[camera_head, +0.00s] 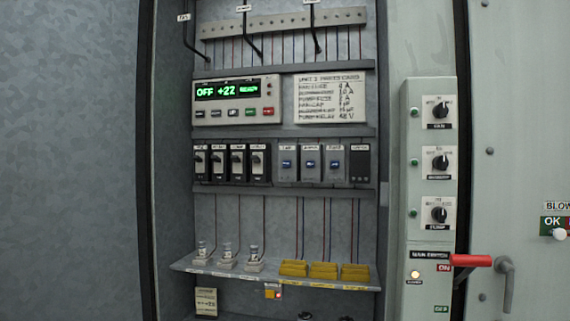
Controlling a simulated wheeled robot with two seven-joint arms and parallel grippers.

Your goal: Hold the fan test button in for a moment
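I cannot tell which control is the fan test button, as the small labels are not legible. A control unit (235,101) in the cabinet has a green display reading "OFF +22" and a row of small coloured buttons (233,112) under it. A rotary switch (439,110) with a label that seems to read "FAN" sits at the top of the right-hand panel, with a small green lamp or button (414,112) to its left. A small yellow and red part (272,292) sits below the front shelf lip. Neither of my grippers is in view.
Breakers (235,163) and blue-marked relays (311,163) line the middle rail. Fuses (228,257) and yellow blocks (323,270) stand on the protruding shelf (200,270). A red main switch handle (470,260) and a grey door handle (507,283) stick out at lower right.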

